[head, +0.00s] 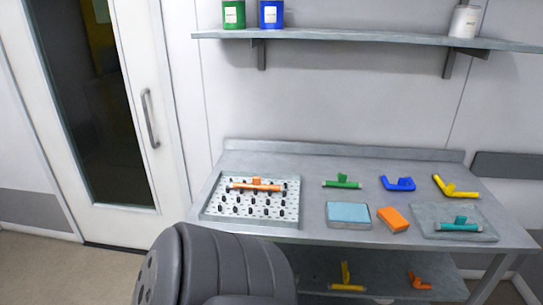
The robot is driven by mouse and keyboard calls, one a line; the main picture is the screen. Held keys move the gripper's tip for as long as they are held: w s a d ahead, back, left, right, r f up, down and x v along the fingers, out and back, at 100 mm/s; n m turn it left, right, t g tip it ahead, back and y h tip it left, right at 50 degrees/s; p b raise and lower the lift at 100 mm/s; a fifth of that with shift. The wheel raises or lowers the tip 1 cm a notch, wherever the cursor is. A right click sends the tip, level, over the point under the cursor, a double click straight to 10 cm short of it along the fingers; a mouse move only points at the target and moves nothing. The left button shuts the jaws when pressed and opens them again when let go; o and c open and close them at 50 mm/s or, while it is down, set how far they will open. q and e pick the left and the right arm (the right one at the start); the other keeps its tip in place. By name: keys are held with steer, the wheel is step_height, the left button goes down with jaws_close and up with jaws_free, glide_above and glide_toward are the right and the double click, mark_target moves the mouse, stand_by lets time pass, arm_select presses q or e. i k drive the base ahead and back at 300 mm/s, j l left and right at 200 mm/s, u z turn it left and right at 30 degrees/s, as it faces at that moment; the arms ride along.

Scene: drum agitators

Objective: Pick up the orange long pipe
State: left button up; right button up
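An orange long pipe (258,187) with a short stub on top lies across the pegged grey tray (208,214) at the left of the metal table. Black pegs stand around it. A smaller orange bent pipe (419,282) lies on the lower shelf at the right. Neither of my grippers shows. A dark grey link of my own arm fills the bottom left of the head view, in front of the table, and touches no pipe in the picture.
Green (342,181), blue (397,184) and yellow (456,188) pipes lie at the table's back. A blue-topped box (348,215), an orange block (394,220) and a teal pipe (459,225) on a grey tray (428,214) are in front. The wall shelf (350,40) overhangs.

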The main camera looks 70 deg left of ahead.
mark_target(256, 181)
steer(key=u, duration=2.55)
